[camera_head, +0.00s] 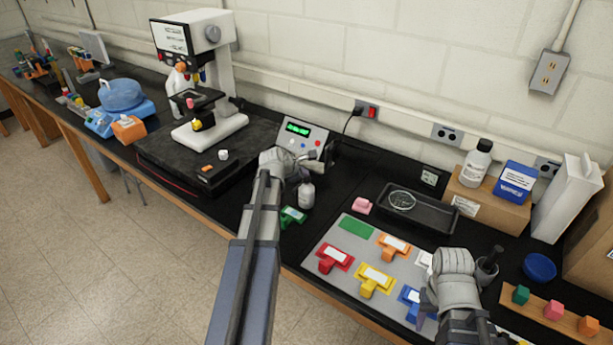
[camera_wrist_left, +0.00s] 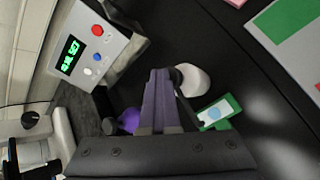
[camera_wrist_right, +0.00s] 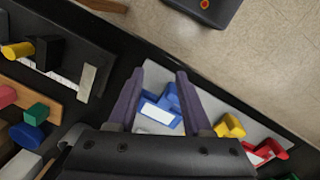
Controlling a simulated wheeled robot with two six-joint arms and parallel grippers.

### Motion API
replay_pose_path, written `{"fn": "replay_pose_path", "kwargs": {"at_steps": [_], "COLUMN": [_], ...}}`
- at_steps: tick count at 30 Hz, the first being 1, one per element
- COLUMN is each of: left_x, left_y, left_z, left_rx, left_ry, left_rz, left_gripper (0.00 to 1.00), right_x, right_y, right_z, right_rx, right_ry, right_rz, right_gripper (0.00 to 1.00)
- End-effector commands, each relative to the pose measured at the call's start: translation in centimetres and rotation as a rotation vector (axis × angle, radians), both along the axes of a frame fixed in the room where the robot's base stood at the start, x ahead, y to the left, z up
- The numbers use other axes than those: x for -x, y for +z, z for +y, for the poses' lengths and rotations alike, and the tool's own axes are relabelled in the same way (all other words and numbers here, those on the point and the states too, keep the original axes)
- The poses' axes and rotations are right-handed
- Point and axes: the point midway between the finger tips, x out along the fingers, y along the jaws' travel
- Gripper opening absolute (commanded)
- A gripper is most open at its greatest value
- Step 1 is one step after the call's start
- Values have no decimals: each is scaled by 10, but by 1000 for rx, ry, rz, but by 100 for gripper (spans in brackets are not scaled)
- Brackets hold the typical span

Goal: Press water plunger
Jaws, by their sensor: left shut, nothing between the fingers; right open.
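A small whitish bottle (camera_head: 307,193) stands on the black bench in front of the control box. It also shows in the left wrist view (camera_wrist_left: 192,80), beside the fingertips. I cannot tell which part is the water plunger. My left gripper (camera_head: 306,168) is shut and empty, just above and behind the bottle; its purple fingers are together in the left wrist view (camera_wrist_left: 160,88). A rounded purple thing (camera_wrist_left: 128,121) lies beside the fingers, partly hidden. My right gripper (camera_head: 425,292) is open over the blue labelled block (camera_wrist_right: 160,108); its fingers (camera_wrist_right: 160,85) are apart, with the block beyond them.
The control box (camera_head: 300,132) with a green display stands behind the bottle. A green labelled block (camera_head: 292,216) lies in front of it. A grey mat (camera_head: 318,258) holds coloured blocks. A black tray (camera_head: 440,214) is behind the mat; a microscope (camera_head: 222,80) stands left.

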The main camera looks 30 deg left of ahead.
Motion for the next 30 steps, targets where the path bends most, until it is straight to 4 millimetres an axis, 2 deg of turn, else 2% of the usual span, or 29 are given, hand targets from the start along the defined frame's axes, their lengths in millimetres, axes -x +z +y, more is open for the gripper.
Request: {"fn": "replay_pose_path", "kwargs": {"at_steps": [10, 22, 30], "left_x": [0, 0, 0], "left_y": [3, 25, 25], "left_z": [0, 0, 0], "left_rx": [-1, 0, 0], "left_ry": [-1, 0, 0], "left_rz": [1, 1, 0], "left_gripper": [0, 0, 0], "right_x": [0, 0, 0], "right_y": [3, 25, 25], "right_z": [0, 0, 0], "right_rx": [0, 0, 0], "right_ry": [0, 0, 0], "right_rz": [0, 0, 0], "right_gripper": [50, 50, 50]}}
